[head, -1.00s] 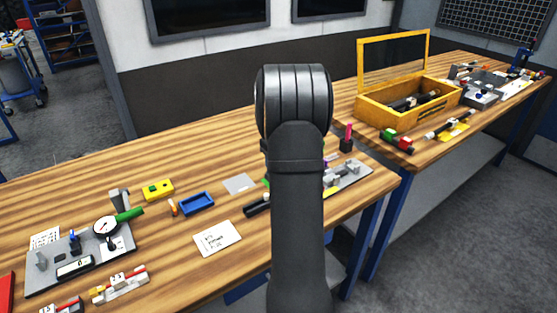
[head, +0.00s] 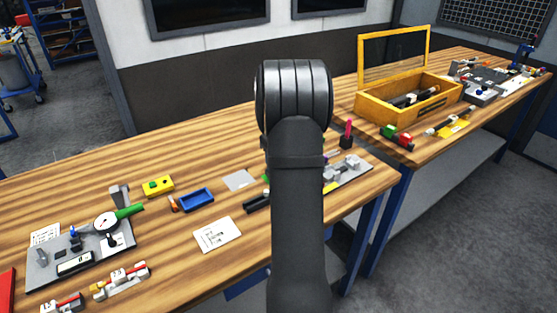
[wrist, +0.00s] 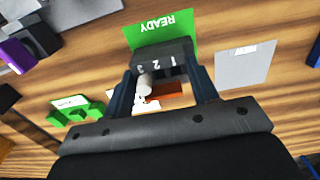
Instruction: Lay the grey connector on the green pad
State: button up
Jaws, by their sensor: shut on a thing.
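The grey connector (wrist: 164,60) is a dark grey block marked with the numbers 1, 2 and 3, seen in the wrist view. My gripper (wrist: 163,82) is shut on it, with one finger at each side. The green pad (wrist: 166,28), printed READY, lies just beyond the connector, which covers its near part. I cannot tell whether the connector touches the pad. In the head view only a green sliver (head: 266,179) shows beside my arm, which hides the gripper and connector.
A grey square plate (wrist: 245,66) lies right of the green pad. A green part (wrist: 78,112) lies at the left. In the head view, a blue tray (head: 197,200), a white card (head: 217,234) and a gauge fixture (head: 60,262) are on the bench, with bare wood between.

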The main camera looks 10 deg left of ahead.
jog(key=shift+f, duration=0.7)
dwell(0.5)
jog(key=o, duration=1)
jog(key=shift+r, duration=3.5)
jog(key=shift+f, duration=3.5)
